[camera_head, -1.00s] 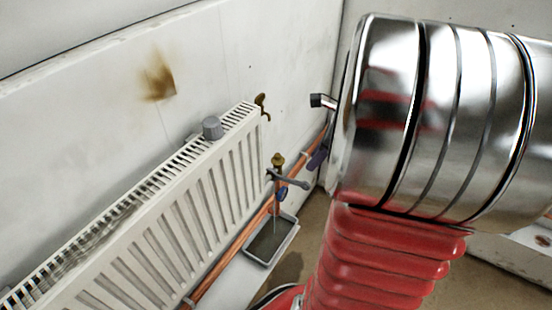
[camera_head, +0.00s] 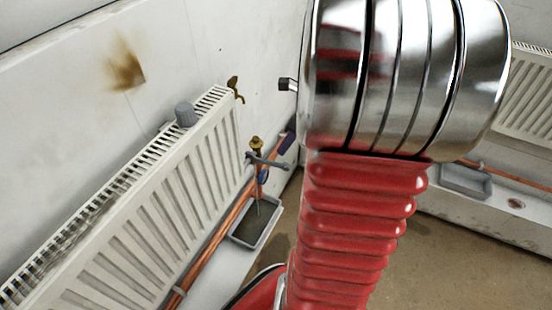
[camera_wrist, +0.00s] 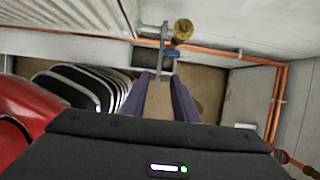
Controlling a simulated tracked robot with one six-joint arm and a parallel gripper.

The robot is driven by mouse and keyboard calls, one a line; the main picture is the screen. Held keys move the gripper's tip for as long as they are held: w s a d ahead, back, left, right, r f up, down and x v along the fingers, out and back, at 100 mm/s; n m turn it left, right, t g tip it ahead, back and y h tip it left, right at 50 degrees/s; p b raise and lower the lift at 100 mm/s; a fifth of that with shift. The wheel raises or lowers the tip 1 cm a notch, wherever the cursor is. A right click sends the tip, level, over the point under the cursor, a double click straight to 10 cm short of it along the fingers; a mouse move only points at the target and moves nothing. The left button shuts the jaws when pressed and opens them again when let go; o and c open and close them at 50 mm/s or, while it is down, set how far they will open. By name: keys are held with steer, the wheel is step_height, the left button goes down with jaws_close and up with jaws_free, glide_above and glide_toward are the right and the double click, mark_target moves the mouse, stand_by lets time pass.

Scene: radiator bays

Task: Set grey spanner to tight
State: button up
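The grey spanner (camera_head: 270,161) sits across the valve under a brass cap (camera_head: 257,143), at the right end of the near radiator. A thin stream falls below it into a grey tray (camera_head: 236,238). In the wrist view the spanner (camera_wrist: 163,48) points toward me, beside the brass cap (camera_wrist: 183,29). My gripper (camera_wrist: 161,75) is open and empty, its two purple fingers apart. The spanner's near end lines up with the gap between them, but I cannot tell whether it is inside. In the head view my arm hides most of the gripper; one purple finger shows right of the spanner.
The white radiator (camera_head: 150,215) stands along the left wall, with a grey knob (camera_head: 185,114) at its top. Copper pipes (camera_head: 222,228) run below it. Another radiator (camera_head: 528,92) and tray (camera_head: 466,181) are at the right. Open floor (camera_head: 450,250) lies between.

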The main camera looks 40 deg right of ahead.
mark_target(274, 162)
steer(key=x, duration=1)
steer(key=shift+f, duration=0.15)
steer(key=shift+d, duration=0.1)
jaws_close()
stand_by(1.1)
